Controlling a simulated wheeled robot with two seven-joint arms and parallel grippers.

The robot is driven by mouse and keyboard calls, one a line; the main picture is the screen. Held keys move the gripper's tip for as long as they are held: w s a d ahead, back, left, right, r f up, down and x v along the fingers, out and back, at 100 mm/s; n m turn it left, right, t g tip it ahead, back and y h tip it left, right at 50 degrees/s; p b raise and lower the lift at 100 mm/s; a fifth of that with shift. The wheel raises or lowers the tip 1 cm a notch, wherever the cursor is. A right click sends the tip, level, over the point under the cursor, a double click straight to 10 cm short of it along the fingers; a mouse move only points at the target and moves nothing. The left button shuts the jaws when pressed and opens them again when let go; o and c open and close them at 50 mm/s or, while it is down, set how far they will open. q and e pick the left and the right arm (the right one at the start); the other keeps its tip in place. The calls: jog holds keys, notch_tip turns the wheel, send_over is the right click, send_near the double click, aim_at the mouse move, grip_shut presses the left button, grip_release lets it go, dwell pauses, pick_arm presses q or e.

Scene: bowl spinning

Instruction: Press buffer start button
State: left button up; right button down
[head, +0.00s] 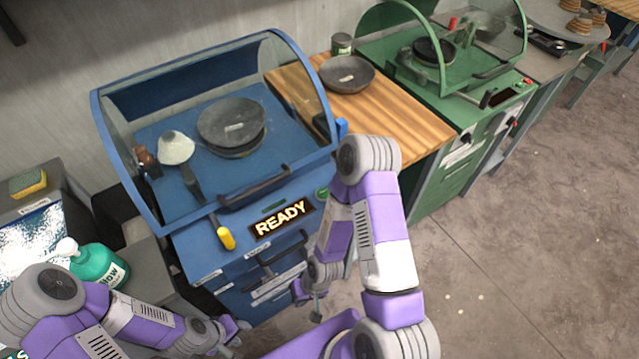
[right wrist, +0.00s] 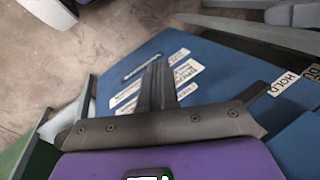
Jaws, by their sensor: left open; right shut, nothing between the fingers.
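The blue machine (head: 165,205) has a curved clear hood, a lit READY display (head: 281,217) and a round green button (head: 321,193) to the right of the display, beside my right arm. Inside the hood sit a grey disc (head: 231,122) and a white cone-shaped pad (head: 176,147). My right gripper (head: 316,312) hangs low in front of the machine's lower front. In the right wrist view its fingers (right wrist: 162,75) are shut and empty, before the blue front with white labels (right wrist: 186,72). My left gripper (head: 240,334) is open at the bottom, apart from the machine.
A yellow-handled lever (head: 226,238) sticks out left of the display. A wooden counter (head: 400,125) with a grey bowl (head: 346,73) joins a green machine (head: 470,100) at right. A green bottle (head: 100,265) stands at left. The floor at right is clear.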

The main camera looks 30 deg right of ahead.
notch_tip(320, 180, up, 21)
jog(key=w+d+p, duration=0.1)
jog(key=w+p, duration=0.1)
jog(key=p, duration=1.8)
jog(key=w+d+r+n, duration=0.1)
jog(key=w+d+r, duration=0.1)
jog(key=w+r, duration=0.1)
jog(key=w+d+r+n+h+p, duration=0.1)
jog(key=w+d+r, duration=0.2)
jog(key=w+d+r+h, duration=0.1)
jog(key=w+d+r, duration=0.2)
jog(key=w, duration=0.1)
jog(key=shift+d+r+n+p, duration=0.1)
jog(key=shift+n+p, duration=0.25)
jog(key=shift+n, duration=0.05)
notch_tip(320, 180, up, 10)
jog(key=h, duration=0.2)
send_over(323, 192)
jog(key=shift+r+n+g, duration=0.2)
jog(key=shift+n+g, duration=0.1)
notch_tip(323, 192, down, 14)
jog(key=shift+f, duration=0.1)
